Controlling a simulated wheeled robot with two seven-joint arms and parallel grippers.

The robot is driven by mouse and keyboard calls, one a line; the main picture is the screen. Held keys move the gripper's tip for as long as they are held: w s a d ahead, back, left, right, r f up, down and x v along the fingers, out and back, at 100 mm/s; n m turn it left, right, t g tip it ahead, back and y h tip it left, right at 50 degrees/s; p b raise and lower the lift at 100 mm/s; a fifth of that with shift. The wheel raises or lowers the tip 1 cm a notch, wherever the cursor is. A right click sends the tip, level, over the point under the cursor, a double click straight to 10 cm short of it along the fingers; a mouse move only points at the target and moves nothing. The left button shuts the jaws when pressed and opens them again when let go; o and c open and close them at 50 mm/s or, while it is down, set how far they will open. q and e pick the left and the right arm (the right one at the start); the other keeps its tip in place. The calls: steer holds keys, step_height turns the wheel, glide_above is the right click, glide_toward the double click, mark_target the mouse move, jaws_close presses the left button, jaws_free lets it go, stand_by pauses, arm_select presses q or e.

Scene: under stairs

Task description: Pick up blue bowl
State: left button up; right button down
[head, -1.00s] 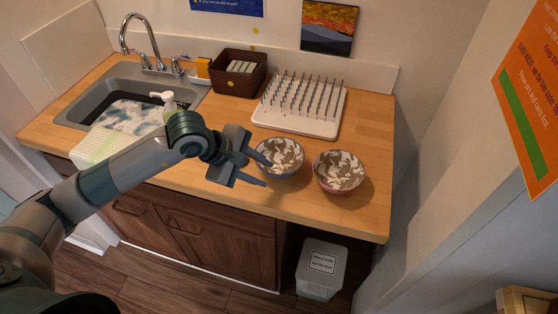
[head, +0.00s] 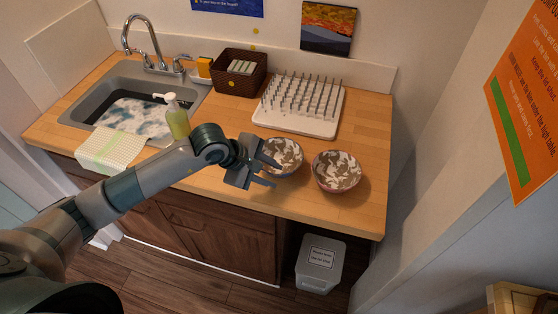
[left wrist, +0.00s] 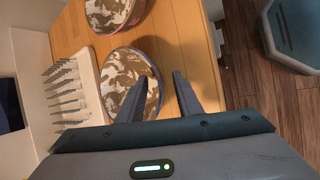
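The blue bowl (head: 285,154), with a blue rim and a brown-and-white patterned inside, stands upright on the wooden counter. It also shows in the left wrist view (left wrist: 128,70). My left gripper (head: 272,173) is at the bowl's left front side. Its fingers are apart in the left wrist view (left wrist: 161,77), with the near edge of the bowl between or just below them. I cannot tell whether they touch it. One finger hides a little of the bowl's rim. My right gripper is not in view.
A similar pink-rimmed bowl (head: 336,173) stands close to the right. A white drying rack (head: 300,105) is behind the bowls. A soap bottle (head: 177,121) and sink are left. The counter's front edge is near; its right end is clear.

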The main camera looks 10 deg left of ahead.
arm_select(q)
jaws_close()
steer(key=shift+w+r, duration=0.1)
steer(key=shift+r, duration=0.05)
steer(key=shift+r+b, duration=0.5)
steer(key=shift+b, duration=0.05)
steer(key=r, duration=0.1)
steer(key=r+b, duration=0.2)
steer(key=shift+s+d, duration=0.3)
steer(key=shift+d, duration=0.05)
steer(key=s+d+r+b, duration=0.4)
steer(key=s+d+r, duration=0.2)
steer(key=s+d, duration=0.1)
steer(key=shift+s+d+r, duration=0.25)
steer(key=shift+d+r, duration=0.15)
